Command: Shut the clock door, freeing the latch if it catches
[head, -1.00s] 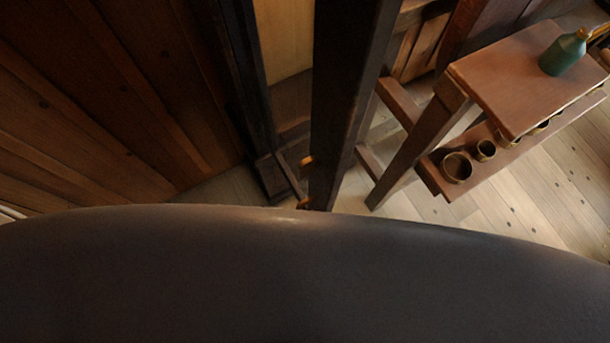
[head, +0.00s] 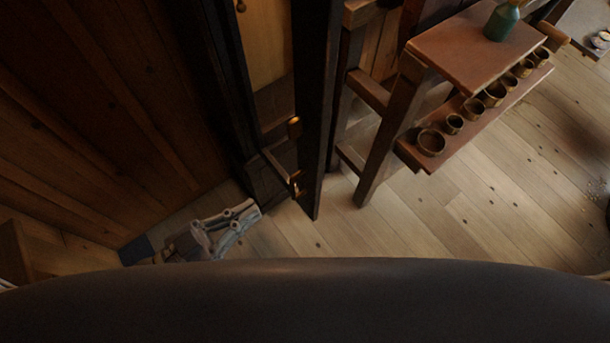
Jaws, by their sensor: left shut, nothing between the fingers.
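The clock door (head: 312,100) is a tall dark panel, seen nearly edge-on from above. It stands open, apart from the dark clock case (head: 222,85). A pale wooden panel (head: 262,42) shows between them. Small brass fittings sit by the door, an upper one (head: 293,128) and a lower one (head: 297,182); I cannot tell which is the latch. My left gripper (head: 248,215) is low, near the foot of the case and left of the door's lower end. It is shut and empty, and looks apart from the door. My right gripper is not in view.
A wooden stand (head: 470,50) right of the door holds a green bottle (head: 502,20), with several small cups on its lower shelf (head: 480,115). A plank wall (head: 90,110) fills the left. Plank floor (head: 470,215) is clear at the right.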

